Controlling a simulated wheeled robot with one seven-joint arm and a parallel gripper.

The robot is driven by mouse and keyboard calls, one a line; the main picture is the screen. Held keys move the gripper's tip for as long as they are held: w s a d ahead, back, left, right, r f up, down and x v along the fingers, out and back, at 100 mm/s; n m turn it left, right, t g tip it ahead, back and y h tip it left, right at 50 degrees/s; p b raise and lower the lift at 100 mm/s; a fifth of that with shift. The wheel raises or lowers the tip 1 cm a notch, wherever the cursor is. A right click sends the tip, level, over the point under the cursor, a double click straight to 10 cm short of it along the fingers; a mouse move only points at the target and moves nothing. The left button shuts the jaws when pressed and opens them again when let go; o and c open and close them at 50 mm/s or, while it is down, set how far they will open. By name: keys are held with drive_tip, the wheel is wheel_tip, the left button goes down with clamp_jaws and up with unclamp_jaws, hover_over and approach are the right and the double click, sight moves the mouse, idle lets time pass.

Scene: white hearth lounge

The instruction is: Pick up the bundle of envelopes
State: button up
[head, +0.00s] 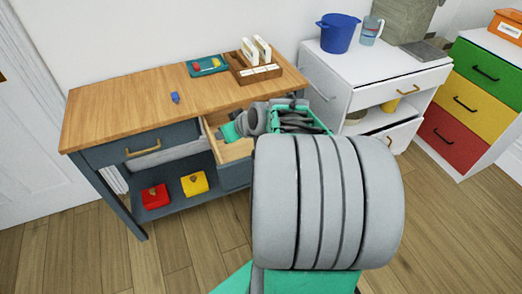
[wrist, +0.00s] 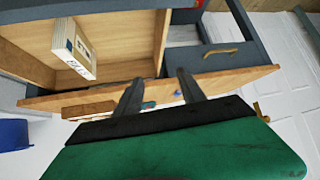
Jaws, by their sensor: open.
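In the wrist view, a pale block with dark print on its end (wrist: 75,50), which looks like the bundle of envelopes, stands inside the open wooden drawer (wrist: 135,28). It is left of my gripper (wrist: 158,80), whose dark fingers are spread with nothing between them. The fingers show near the drawer's edge, apart from the block. In the head view, the open drawer (head: 238,150) juts from the wooden-topped desk (head: 130,105). My arm hides much of the drawer, and the block cannot be seen there.
A wooden organizer (head: 240,67) with white upright items, a teal tray (head: 197,70) and a small blue object (head: 175,98) stand on the desk. Red (head: 155,197) and yellow (head: 194,183) boxes sit on its lower shelf. A white cabinet (head: 345,80) is to the right.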

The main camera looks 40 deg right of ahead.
drive_tip(key=s+d+f+m+t+h+b, duration=0.1)
drive_tip(key=d+f+t+h+b, duration=0.2)
drive_tip(key=d, duration=0.5)
drive_tip(key=s+d+f+m+t+h+b, duration=0.1)
drive_tip(key=s+d+f+m+b, duration=0.1)
drive_tip(key=d+f, duration=0.5)
drive_tip(key=w+d, duration=0.1)
drive_tip(key=w, duration=0.1)
drive_tip(key=w+d, duration=0.1)
drive_tip(key=w, duration=0.1)
drive_tip(key=w+d, duration=0.1)
drive_tip(key=w, duration=0.1)
drive_tip(key=shift+w+f+b, duration=0.2)
drive_tip(key=shift+b, duration=0.15)
drive_tip(key=shift+w+d+f, duration=0.1)
drive_tip(key=shift+w+d, duration=0.05)
drive_tip(key=shift+w, duration=0.25)
drive_tip(key=shift+c, duration=0.4)
clamp_jaws()
